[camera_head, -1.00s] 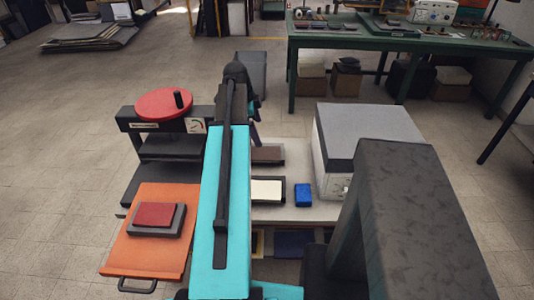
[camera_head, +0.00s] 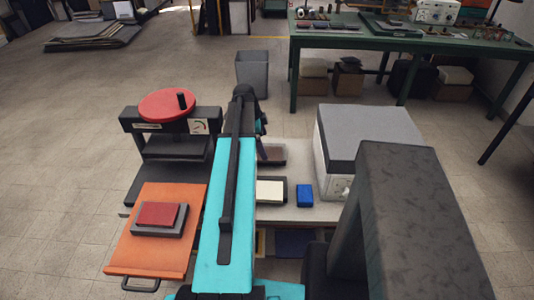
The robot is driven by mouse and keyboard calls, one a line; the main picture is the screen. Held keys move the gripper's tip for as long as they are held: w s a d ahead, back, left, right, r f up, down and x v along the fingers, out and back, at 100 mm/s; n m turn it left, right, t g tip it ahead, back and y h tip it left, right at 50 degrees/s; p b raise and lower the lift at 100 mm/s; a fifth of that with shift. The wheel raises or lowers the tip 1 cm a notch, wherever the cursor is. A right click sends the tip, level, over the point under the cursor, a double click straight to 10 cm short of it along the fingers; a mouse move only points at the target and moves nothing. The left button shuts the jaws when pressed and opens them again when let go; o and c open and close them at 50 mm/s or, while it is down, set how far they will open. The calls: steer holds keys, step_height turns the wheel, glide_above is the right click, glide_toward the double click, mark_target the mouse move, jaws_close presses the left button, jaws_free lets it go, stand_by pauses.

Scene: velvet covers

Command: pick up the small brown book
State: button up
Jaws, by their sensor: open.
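The small brown book (camera_head: 271,153) lies on a grey tray on the light table, just right of my arm, which hides its left part. My gripper (camera_head: 261,125) is at the far end of my turquoise arm, pointing down above and just behind the brown book. It shows only as a small dark shape, mostly hidden by the arm. It is open, with nothing seen in it, and looks apart from the book.
A cream pad (camera_head: 269,191) on a dark tray and a blue block (camera_head: 305,195) lie nearer me. A grey-topped white box (camera_head: 366,140) stands right. Left are a press with a red wheel (camera_head: 166,106) and a red book (camera_head: 158,214) on an orange board (camera_head: 190,205).

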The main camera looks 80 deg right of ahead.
steer(key=shift+s+f, duration=0.1)
steer(key=shift+f, duration=0.3)
steer(key=shift+p+x, duration=1.05)
steer(key=shift+x, duration=1.6)
steer(key=shift+c, duration=0.2)
steer(key=c, duration=1.2)
steer(key=shift+o, duration=0.2)
steer(key=shift+r, duration=0.1)
